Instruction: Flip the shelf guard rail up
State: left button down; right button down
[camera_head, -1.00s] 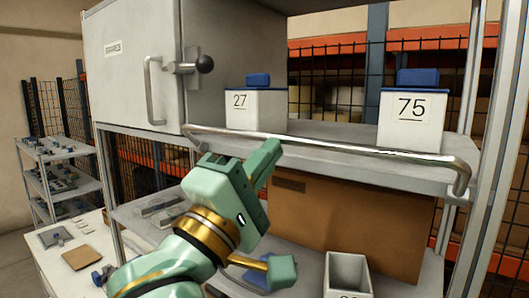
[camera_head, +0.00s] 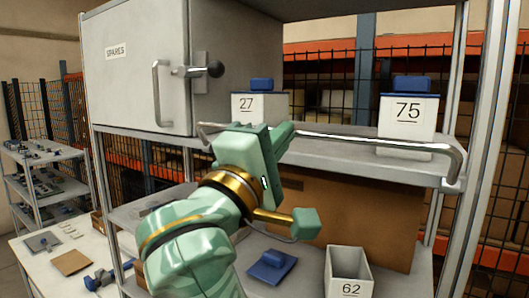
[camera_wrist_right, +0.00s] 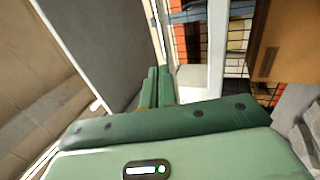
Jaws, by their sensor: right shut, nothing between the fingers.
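The metal guard rail (camera_head: 375,145) runs along the front of the upper shelf (camera_head: 345,153) in the head view. It shows a little above the shelf's front edge, and its right end bends down to the shelf's corner. Its left part passes behind my right gripper (camera_head: 285,135), whose shut, empty fingers lie in front of the rail or touch it; I cannot tell which. In the right wrist view the fingers (camera_wrist_right: 157,86) are together. My left gripper is not in view.
White bins 27 (camera_head: 258,107) and 75 (camera_head: 407,120) with blue contents stand on the upper shelf. A grey cabinet (camera_head: 135,70) with a handle is at left. Below are a cardboard box (camera_head: 350,215), bin 62 (camera_head: 348,270) and a blue object (camera_head: 270,265).

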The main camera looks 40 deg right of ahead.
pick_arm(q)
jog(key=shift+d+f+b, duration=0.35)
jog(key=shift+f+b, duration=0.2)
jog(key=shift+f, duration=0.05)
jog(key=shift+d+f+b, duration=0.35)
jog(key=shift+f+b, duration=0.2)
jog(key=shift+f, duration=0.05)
pick_arm(e)
jog(key=shift+x, duration=2.05)
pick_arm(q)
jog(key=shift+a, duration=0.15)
pick_arm(e)
jog(key=shift+s+r, duration=0.2)
